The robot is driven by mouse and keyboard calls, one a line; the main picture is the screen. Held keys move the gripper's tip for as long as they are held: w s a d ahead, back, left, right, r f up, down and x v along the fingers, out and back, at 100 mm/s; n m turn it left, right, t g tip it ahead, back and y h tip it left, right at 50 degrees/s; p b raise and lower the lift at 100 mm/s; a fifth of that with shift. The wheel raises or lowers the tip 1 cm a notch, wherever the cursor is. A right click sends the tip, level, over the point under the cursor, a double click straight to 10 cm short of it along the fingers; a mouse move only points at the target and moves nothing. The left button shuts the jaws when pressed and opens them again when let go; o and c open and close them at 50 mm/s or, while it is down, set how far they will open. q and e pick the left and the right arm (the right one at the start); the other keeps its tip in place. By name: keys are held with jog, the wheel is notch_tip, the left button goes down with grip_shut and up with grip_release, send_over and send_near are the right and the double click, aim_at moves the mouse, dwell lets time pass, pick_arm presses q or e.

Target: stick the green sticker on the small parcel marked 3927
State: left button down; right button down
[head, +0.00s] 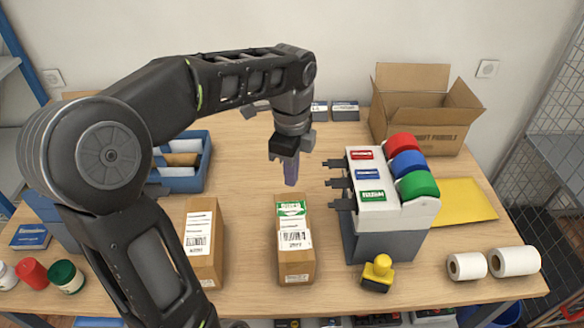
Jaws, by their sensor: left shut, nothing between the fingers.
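A small brown parcel (296,264) stands on the counter at the middle front. A green sticker (292,209) lies flat on its top near the far end, beside a white barcode label (295,240). The number on that label is too small to read surely. A second small parcel (205,268) with a white label stands to its left, partly behind my left arm. My left gripper (291,181) points down just above and behind the far end of the middle parcel. Its fingers are shut, with nothing between them. My right gripper is not in view.
A sticker dispenser (388,238) with red, blue and green rolls stands right of the middle parcel. A yellow-handled stamp (378,272) sits before it. An open carton (420,118), yellow envelope (465,201) and white rolls (514,261) are at right. A blue tray (187,178) is behind left.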

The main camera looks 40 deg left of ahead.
pick_arm(q)
jog(key=b, duration=0.2)
send_over(291, 208)
notch_tip(291, 208, down, 5)
jog(key=shift+f, duration=0.15)
jog(key=shift+f+b, duration=0.3)
jog(key=shift+b, duration=0.05)
jog(key=shift+f, duration=0.25)
jog(key=shift+f+b, duration=1.05)
jog(key=shift+f, duration=0.2)
jog(key=shift+r, duration=0.15)
notch_tip(291, 208, up, 6)
jog(key=p, duration=0.5)
jog(key=shift+r, duration=0.2)
jog(key=shift+d+r, duration=0.1)
jog(key=shift+r, duration=0.65)
